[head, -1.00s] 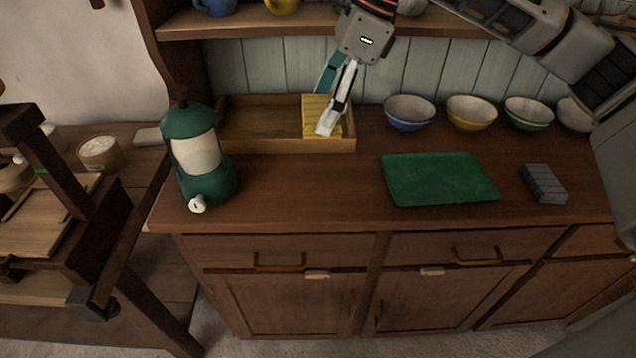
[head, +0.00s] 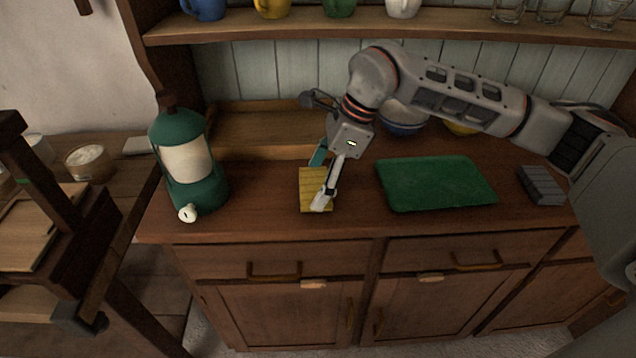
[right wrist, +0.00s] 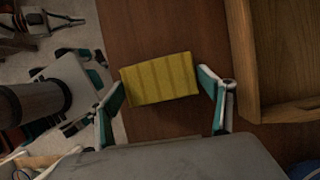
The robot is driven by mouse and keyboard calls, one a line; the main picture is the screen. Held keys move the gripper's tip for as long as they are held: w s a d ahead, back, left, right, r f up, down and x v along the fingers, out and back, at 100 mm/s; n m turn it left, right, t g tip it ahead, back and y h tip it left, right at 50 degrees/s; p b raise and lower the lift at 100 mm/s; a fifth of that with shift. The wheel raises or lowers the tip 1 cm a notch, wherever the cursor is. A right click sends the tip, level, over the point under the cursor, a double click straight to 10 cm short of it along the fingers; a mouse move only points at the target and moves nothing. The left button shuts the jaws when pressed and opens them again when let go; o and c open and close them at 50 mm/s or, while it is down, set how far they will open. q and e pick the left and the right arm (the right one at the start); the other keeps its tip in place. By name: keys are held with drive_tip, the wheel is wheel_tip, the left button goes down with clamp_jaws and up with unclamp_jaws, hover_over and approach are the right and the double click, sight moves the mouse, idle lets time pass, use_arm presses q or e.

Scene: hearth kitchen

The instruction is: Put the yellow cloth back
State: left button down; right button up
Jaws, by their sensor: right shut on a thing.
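The yellow cloth (head: 312,182) is a flat, folded piece with ribbed stripes, over the front part of the wooden counter. My right gripper (head: 320,185) is shut on it, with one finger along its near right side. In the right wrist view the cloth (right wrist: 160,78) lies between the two teal-and-white fingers of the gripper (right wrist: 165,98). I cannot tell whether its underside touches the counter. The shallow wooden tray (head: 262,152) stands behind the cloth against the wall; my arm hides its right end. My left gripper does not show in the head view.
A green mat (head: 435,183) and a grey block (head: 541,186) lie to the right. Bowls behind are partly hidden by my arm. A shelf (head: 300,28) with mugs and glasses runs above.

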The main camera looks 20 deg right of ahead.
drive_tip(key=shift+f, duration=0.55)
drive_tip(key=shift+f, duration=0.1)
drive_tip(key=o, duration=1)
drive_tip(key=shift+f, duration=0.1)
drive_tip(key=shift+p+v, duration=0.55)
drive_tip(key=shift+v, duration=5.65)
drive_tip(key=shift+a, duration=0.1)
